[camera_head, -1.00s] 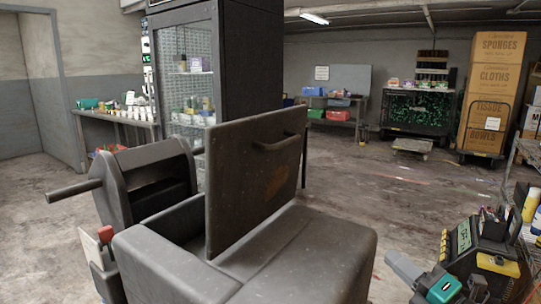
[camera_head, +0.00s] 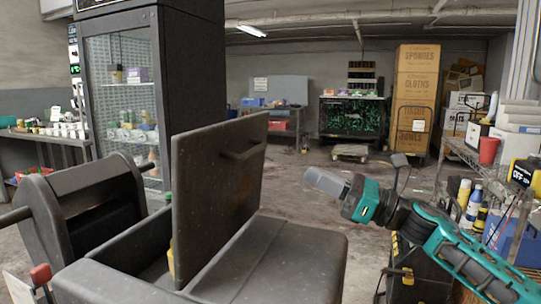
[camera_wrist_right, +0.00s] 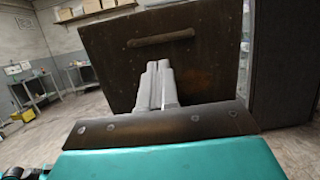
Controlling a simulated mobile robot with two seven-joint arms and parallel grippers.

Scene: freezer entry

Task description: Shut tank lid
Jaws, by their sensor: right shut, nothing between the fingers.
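The tank (camera_head: 270,262) is a dark grey box at the lower middle of the head view. Its flat lid (camera_head: 205,205) stands open, nearly upright, with a bar handle (camera_head: 243,153) on the face towards the right. Something yellow shows inside the opening behind the lid. My right gripper (camera_head: 312,176) is shut and empty, to the right of the lid and apart from it, at about handle height. In the right wrist view the shut fingers (camera_wrist_right: 156,84) point towards the lid (camera_wrist_right: 212,60), below its handle (camera_wrist_right: 160,39). My left gripper is not in view.
A dark machine (camera_head: 80,205) adjoins the tank on the left, with a glass-fronted cabinet (camera_head: 125,100) behind. At right, below my arm, stands a dark tool case (camera_head: 410,275). A shelf rack (camera_head: 465,155) lines the right side. Open floor lies beyond the tank.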

